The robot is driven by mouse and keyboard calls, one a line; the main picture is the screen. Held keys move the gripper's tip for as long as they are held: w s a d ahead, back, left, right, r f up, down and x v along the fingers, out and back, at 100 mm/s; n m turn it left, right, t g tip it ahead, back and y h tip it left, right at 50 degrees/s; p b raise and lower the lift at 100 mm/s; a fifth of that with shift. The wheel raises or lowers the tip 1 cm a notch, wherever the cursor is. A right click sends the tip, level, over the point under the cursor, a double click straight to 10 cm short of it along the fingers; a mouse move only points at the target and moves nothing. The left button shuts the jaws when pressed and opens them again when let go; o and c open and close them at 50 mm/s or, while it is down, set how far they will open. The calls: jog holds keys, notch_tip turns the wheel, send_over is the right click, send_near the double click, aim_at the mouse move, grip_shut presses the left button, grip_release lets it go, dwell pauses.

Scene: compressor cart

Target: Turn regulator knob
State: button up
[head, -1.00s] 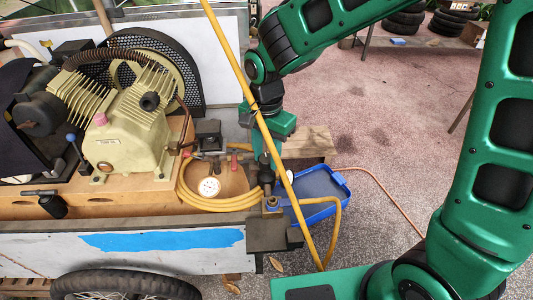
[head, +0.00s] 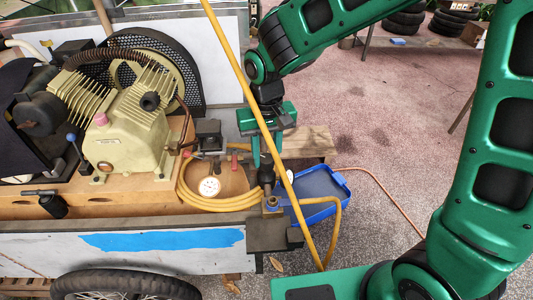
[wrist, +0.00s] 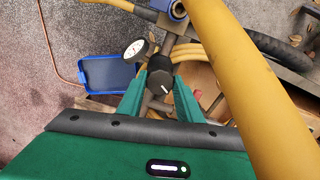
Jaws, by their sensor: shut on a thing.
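The regulator knob (wrist: 160,84) is black and round with a white mark on its face, in the middle of the wrist view. My gripper (wrist: 158,82) has its two green fingers on either side of the knob, shut on it. In the head view my gripper (head: 267,163) points down at the regulator (head: 267,176) at the cart's right end, and the knob there is mostly hidden by the fingers. A white dial gauge (wrist: 135,50) sits beside the knob in the wrist view.
A yellow hose (head: 240,75) slants across in front of my gripper and is large in the wrist view (wrist: 245,85). The cream compressor (head: 130,135) and another white dial (head: 209,187) are left. A blue tray (head: 341,182) lies at right. Open floor is beyond.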

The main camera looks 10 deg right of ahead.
jog(key=n, duration=0.7)
jog(key=shift+w, duration=0.15)
jog(key=n, duration=0.6)
jog(key=shift+n, duration=0.3)
jog(key=n, duration=1)
jog(key=shift+w+d+r+n, duration=0.1)
jog(key=shift+n, duration=0.3)
jog(key=o, duration=1)
jog(key=shift+o, duration=0.2)
